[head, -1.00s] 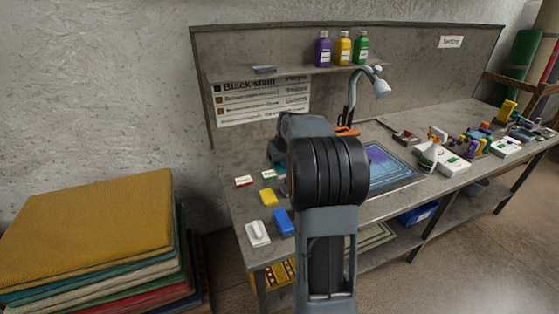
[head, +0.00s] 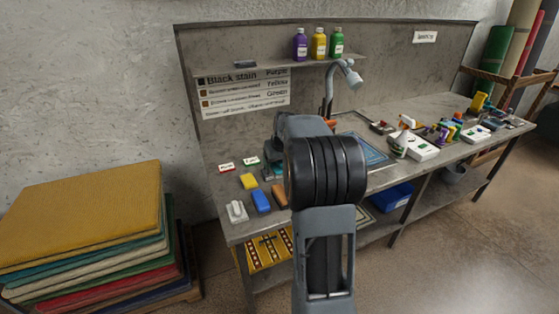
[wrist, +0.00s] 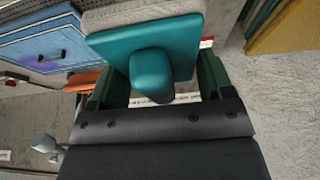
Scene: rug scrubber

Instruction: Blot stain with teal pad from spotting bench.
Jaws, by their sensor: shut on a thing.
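The teal pad (wrist: 165,45) is in my gripper (wrist: 162,78). The jaws are shut on its rounded teal handle, and its pale grey underside faces away from my wrist. In the head view, a bit of teal (head: 272,171) shows beside my arm, which hides most of my gripper. A blue rug (head: 369,153) with a pale border lies on the bench, partly behind my arm. In the wrist view, the rug (wrist: 30,50) shows at upper left with a small dark patch on it, apart from the pad.
The bench (head: 330,212) carries white (head: 237,211), yellow (head: 248,181), blue (head: 261,200) and brown (head: 279,194) blocks at its left end. A lamp (head: 350,74) stands behind the rug. White boxes (head: 422,149) and bottles are to the right. Stacked rugs (head: 85,215) stand at left.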

